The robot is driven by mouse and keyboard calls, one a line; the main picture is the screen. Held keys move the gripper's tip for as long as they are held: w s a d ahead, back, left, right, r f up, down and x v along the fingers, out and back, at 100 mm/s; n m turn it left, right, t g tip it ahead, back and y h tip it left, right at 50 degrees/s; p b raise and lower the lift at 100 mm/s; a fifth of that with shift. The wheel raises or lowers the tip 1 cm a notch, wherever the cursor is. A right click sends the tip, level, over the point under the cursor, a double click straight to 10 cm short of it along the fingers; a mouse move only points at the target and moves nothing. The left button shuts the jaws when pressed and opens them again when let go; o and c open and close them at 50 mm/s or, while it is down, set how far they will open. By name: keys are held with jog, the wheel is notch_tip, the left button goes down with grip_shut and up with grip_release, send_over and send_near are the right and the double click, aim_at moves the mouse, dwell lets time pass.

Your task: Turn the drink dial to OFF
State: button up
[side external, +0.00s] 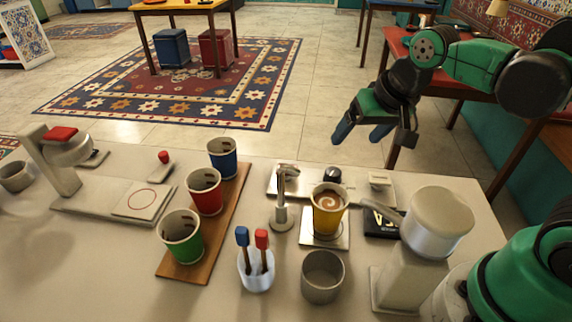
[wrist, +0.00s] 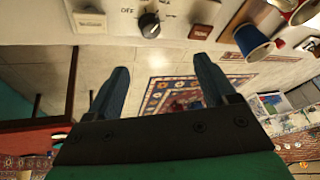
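The drink dial is a black knob (wrist: 149,25) on a pale panel, at the top of the wrist view. The word OFF is printed to its left, with small marks above and to its right. Its exact pointing direction is too small to tell. The dial also shows in the side view (side external: 332,175), on the pale machine at the counter's far edge. My gripper (side external: 360,130) is open and empty, apart from the dial, above and beyond that edge. In the wrist view its two blue fingers (wrist: 160,66) are spread, below the dial in the picture.
A yellow cup (side external: 328,212) with a swirled drink stands in front of the dial. Beside the dial are a pale switch (side external: 380,180) and a metal spout (side external: 281,205). Blue, red and green cups stand on a wooden board (side external: 226,213). Open floor lies beyond the counter.

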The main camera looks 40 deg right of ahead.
aim_at(333, 171)
jog(key=w+f+m+g, duration=0.1)
jog(key=f+m, duration=0.1)
jog(key=m, duration=0.1)
jog(key=w+f+m+g, duration=0.1)
jog(key=w+m+g, duration=0.1)
jog(key=m, duration=0.2)
jog(key=w+d+f+m+g, duration=0.1)
jog(key=w+f+m+g, duration=0.1)
jog(key=m, duration=0.1)
jog(key=shift+w+d+f, duration=0.1)
jog(key=shift+f, duration=0.25)
jog(key=shift+w+f+m, duration=0.1)
jog(key=shift+f+m, duration=0.4)
jog(key=shift+f, duration=2.55)
grip_shut()
